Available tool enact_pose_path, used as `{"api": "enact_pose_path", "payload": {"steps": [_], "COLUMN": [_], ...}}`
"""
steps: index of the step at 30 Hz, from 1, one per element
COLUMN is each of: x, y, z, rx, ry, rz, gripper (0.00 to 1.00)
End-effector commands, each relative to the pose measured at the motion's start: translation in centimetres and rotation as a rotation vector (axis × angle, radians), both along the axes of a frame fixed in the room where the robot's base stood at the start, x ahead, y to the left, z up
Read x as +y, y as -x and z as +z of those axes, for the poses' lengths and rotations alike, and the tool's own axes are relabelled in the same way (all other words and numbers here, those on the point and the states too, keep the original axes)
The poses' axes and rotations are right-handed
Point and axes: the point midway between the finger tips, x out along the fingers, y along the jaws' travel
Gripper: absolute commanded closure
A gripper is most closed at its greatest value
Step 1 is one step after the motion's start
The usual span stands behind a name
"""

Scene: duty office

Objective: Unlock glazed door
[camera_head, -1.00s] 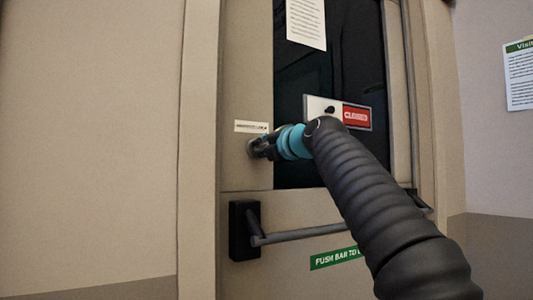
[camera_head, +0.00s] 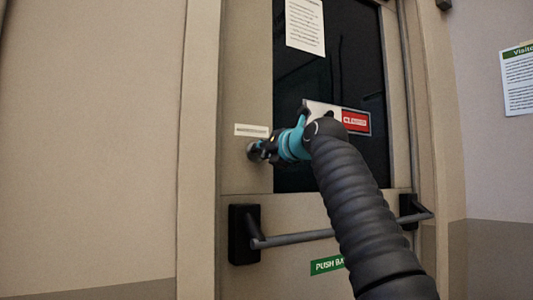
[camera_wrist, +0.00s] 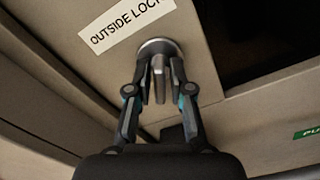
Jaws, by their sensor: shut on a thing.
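The beige door (camera_head: 240,90) has a dark glass pane (camera_head: 350,170). A round metal lock (camera_head: 252,150) with a turn piece sits on the door left of the pane, and a white label is just above it. In the wrist view the label reads "OUTSIDE LOCK" and the lock's metal turn piece (camera_wrist: 159,80) stands between my fingers. My gripper (camera_wrist: 158,72) is shut on this turn piece, one finger on each side. In the head view my gripper (camera_head: 262,151) reaches the lock from the right, and its fingers hide most of it.
A push bar (camera_head: 295,238) crosses the door below the lock, partly behind my arm. A green "PUSH BAR" label (camera_head: 327,265) is under it. A red and white sign (camera_head: 355,121) hangs on the glass, partly covered. Bare wall lies to the left.

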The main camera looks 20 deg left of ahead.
Motion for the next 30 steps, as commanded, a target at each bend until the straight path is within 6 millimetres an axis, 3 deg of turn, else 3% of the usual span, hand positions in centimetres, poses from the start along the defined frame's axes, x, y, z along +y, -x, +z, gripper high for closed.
{"api": "enact_pose_path", "payload": {"steps": [4, 5, 6, 16, 30], "x": [0.0, 0.0, 0.0, -0.2, -3.1], "y": [0.0, 0.0, 0.0, 0.1, 2.6], "z": [0.0, 0.0, 0.0, 0.0, -0.2], "rx": [0.003, 0.003, 0.003, 0.002, 0.003], "ry": [0.000, 0.000, 0.000, -0.002, -0.003], "rz": [0.000, 0.001, 0.001, 0.000, 0.000], "gripper": [1.00, 0.72, 0.65, 0.65, 0.65]}}
